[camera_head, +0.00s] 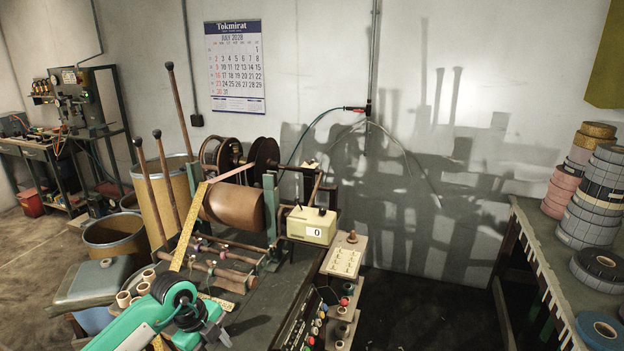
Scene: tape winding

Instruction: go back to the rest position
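The winding machine stands on a dark bench (262,318) at the centre. It has a brown drum (236,208) and dark round discs (264,158) behind it. A cream counter box (311,226) to the right of the drum reads 0. A yellow ruler (188,228) leans to the left of the drum.
Several tape rolls are stacked on the right bench (548,238), including pink ones (560,190) and a blue one (600,331). Buttons (320,322) line the central bench's right side. Open floor (430,310) lies between the benches. Large bins (115,240) stand on the left.

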